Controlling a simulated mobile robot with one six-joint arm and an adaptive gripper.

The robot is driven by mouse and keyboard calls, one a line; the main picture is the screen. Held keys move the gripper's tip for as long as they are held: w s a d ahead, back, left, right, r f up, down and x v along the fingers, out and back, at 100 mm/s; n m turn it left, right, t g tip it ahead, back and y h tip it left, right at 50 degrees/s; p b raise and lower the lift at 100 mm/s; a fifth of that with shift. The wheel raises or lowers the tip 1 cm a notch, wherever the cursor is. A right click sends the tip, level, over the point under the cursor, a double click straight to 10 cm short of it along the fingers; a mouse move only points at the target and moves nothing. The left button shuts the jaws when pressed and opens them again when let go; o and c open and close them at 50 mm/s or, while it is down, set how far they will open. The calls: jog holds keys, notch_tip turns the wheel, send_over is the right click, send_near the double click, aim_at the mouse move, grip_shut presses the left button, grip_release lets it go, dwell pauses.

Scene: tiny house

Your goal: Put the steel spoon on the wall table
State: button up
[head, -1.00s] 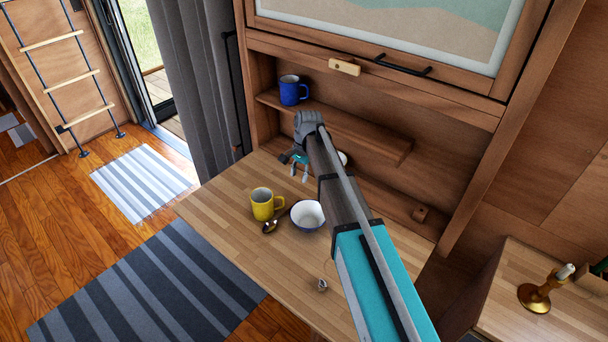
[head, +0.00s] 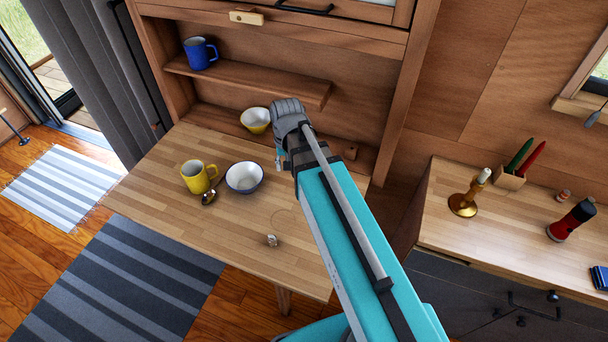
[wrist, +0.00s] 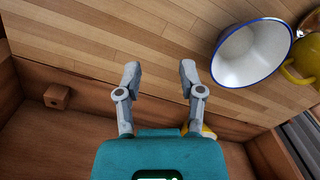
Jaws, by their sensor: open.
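The steel spoon (head: 209,198) lies on the wooden wall table (head: 150,203), just in front of the yellow mug (head: 196,176). In the wrist view a small part of a spoon shows at the right edge, beside the white bowl. My gripper (wrist: 158,75) is open and empty, its two grey fingers spread over the table's back edge. In the head view my gripper (head: 279,163) is partly hidden by my arm, to the right of the white bowl and the spoon.
A white bowl with a blue rim (head: 245,177) stands right of the spoon. A blue mug (head: 201,53) and a yellow-white bowl (head: 257,120) stand on shelves behind. A small metal object (head: 272,240) is near the table front. A counter (head: 440,222) at right holds a candlestick (head: 463,204).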

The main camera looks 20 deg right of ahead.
jog(key=s+d+n, duration=0.1)
jog(key=s+d, duration=0.2)
jog(key=s, duration=0.2)
jog(key=shift+s+d+n, duration=0.25)
jog(key=shift+d+n, duration=0.15)
jog(key=shift+r+p, duration=0.8)
dwell(0.5)
